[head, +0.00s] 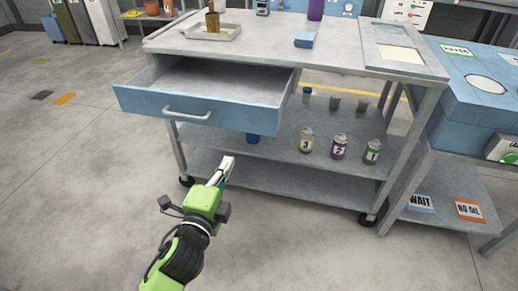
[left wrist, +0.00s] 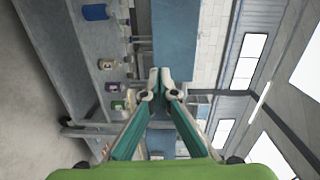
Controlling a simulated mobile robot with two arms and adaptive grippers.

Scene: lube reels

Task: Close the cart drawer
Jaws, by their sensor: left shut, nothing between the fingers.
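The cart drawer (head: 205,100) is pulled well out of the grey cart (head: 270,48), with a blue front and a silver handle (head: 187,114). Its inside looks empty. My left gripper (head: 230,160) is shut and empty, below and to the right of the handle, apart from the drawer in the head view. In the left wrist view my left gripper's fingertips (left wrist: 160,75) are together, with a blue panel (left wrist: 176,40) beyond them that looks like the drawer front. My right gripper is not in view.
Several bottles and jars (head: 340,147) stand on the cart's middle shelf. A blue box (head: 470,90) stands on a table at right.

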